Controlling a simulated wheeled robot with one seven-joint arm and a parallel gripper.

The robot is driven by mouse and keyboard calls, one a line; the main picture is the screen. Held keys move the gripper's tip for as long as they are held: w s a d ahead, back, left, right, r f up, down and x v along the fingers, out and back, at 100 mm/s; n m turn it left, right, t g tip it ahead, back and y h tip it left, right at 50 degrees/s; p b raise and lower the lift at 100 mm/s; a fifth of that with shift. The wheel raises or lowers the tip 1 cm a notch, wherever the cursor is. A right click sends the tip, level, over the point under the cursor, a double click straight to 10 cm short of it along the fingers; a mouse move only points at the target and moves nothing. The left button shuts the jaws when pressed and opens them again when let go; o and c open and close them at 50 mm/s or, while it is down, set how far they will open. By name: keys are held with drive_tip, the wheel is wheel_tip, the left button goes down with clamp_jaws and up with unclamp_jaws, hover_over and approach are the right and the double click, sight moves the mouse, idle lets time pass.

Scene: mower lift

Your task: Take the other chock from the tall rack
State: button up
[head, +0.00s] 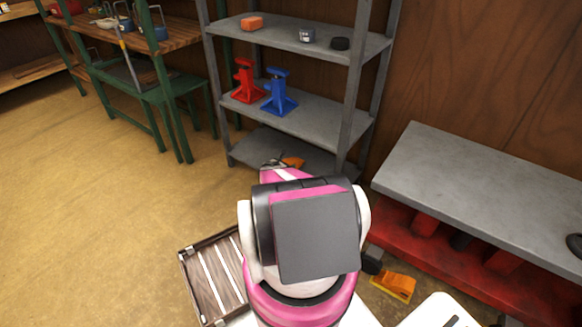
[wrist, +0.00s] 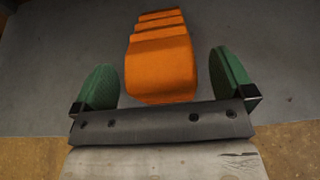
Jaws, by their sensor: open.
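An orange chock (head: 293,162) with a stepped top lies on the bottom shelf (head: 318,158) of the tall grey rack, partly hidden behind my arm in the head view. In the wrist view the chock (wrist: 162,62) lies lengthwise between the green finger pads of my gripper (wrist: 165,82). The gripper is open, with a gap on both sides of the chock. In the head view my gripper (head: 273,163) shows only in part at the bottom shelf. Another orange chock (head: 393,287) sits on the floor below the red lift, at the right.
A red jack stand (head: 244,82) and a blue jack stand (head: 279,93) stand on the middle shelf, above my gripper. Rack posts (head: 354,95) flank the shelves. A slatted crate (head: 212,275) lies left of my arm. The grey-topped lift (head: 480,185) is at the right.

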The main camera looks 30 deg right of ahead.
sight(288, 161)
drive_tip(key=x, duration=0.3)
drive_tip(key=shift+w+d, duration=0.1)
drive_tip(key=shift+d, duration=0.05)
drive_tip(key=c, duration=1.4)
